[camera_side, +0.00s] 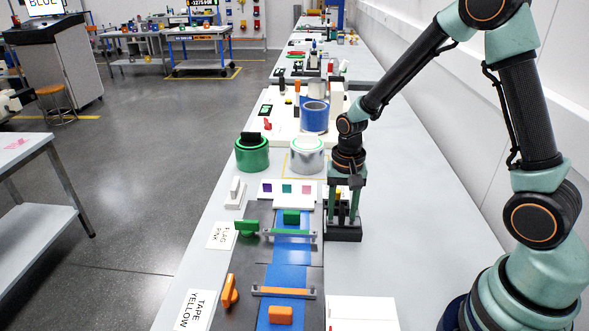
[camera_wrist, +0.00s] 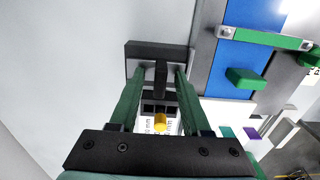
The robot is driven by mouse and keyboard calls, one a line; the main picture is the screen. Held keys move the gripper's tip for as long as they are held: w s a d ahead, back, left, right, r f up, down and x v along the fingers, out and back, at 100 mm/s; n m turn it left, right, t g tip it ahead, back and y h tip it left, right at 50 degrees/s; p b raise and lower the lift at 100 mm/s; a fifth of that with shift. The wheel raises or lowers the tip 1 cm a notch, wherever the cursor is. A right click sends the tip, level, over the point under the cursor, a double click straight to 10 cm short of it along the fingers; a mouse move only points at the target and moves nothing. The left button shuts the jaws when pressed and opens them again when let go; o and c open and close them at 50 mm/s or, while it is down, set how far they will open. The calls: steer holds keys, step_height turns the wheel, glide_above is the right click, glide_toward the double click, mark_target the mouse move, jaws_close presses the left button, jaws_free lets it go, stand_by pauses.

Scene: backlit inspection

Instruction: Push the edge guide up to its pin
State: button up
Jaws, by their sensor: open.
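A black block with an upright tab, which looks like the edge guide (camera_wrist: 160,78), lies at the top middle of the wrist view; its dark base shows under my gripper in the side view (camera_side: 344,234). My gripper (camera_side: 343,218) points down over it. In the wrist view my gripper (camera_wrist: 158,74) is open, with one green finger on each side of the tab. Whether the fingers touch it I cannot tell. A yellow peg, likely the pin (camera_wrist: 160,122), stands apart from the block, beside a white printed millimetre scale. My fingers hide part of this area.
Left of my gripper runs a blue strip (camera_side: 292,252) with a green block (camera_side: 291,217) and an orange block (camera_side: 280,315).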

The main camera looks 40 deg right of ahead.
mark_target(325, 219)
jaws_close()
steer(key=shift+w+a, duration=1.35)
steer(key=shift+w, duration=0.05)
jaws_free()
steer(key=shift+r, duration=0.1)
step_height(325, 219, up, 12)
